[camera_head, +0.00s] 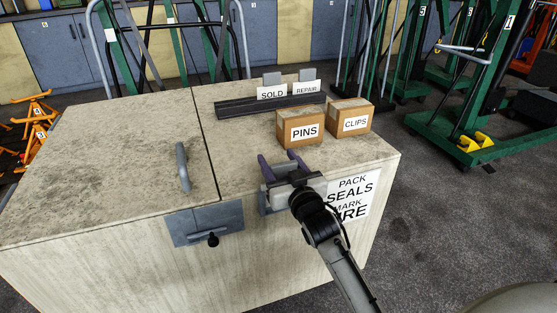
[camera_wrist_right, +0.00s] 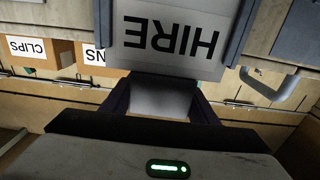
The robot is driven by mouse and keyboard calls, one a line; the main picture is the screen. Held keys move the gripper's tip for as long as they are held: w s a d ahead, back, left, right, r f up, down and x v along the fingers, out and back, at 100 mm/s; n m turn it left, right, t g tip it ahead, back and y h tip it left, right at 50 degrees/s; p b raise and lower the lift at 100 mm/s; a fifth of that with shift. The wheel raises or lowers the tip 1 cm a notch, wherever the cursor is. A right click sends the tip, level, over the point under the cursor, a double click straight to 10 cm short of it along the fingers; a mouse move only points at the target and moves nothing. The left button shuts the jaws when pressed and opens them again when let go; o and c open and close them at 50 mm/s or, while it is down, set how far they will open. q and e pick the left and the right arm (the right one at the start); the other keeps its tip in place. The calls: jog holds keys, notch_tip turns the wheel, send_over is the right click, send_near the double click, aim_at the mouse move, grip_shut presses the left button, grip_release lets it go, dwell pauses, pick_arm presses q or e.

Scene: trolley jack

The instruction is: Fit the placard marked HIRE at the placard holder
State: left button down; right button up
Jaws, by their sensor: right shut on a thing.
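The placard marked HIRE (camera_wrist_right: 170,38) shows upside down in the right wrist view. My right gripper (camera_head: 280,162) is shut on its grey tab (camera_wrist_right: 160,98), with the dark purple fingers on either side. The placard lies between two grey side rails, seemingly the placard holder (camera_wrist_right: 243,30), at the cabinet's front. In the head view the holder (camera_head: 265,203) is mostly hidden behind my right gripper and arm. I cannot tell whether the placard is inside the rails or just in front of them. My left gripper is not in view.
SOLD (camera_head: 271,93) and REPAIR (camera_head: 306,88) placards stand in a black rack (camera_head: 250,106) on the cabinet top (camera_head: 110,140). PINS (camera_head: 304,132) and CLIPS (camera_head: 354,123) boxes stand nearby. A grey handle (camera_head: 182,166) rises left of my gripper. A sign (camera_head: 356,190) is on the front.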

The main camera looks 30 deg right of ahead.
aim_at(285, 176)
pick_arm(q)
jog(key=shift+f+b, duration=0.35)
jog(key=shift+b, duration=0.1)
pick_arm(e)
jog(key=shift+f, duration=0.85)
jog(key=o, duration=1.1)
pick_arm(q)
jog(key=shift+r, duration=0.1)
pick_arm(e)
jog(key=p+v, duration=0.1)
jog(key=v, duration=0.9)
jog(key=shift+s+p, duration=0.2)
jog(key=shift+p, duration=0.15)
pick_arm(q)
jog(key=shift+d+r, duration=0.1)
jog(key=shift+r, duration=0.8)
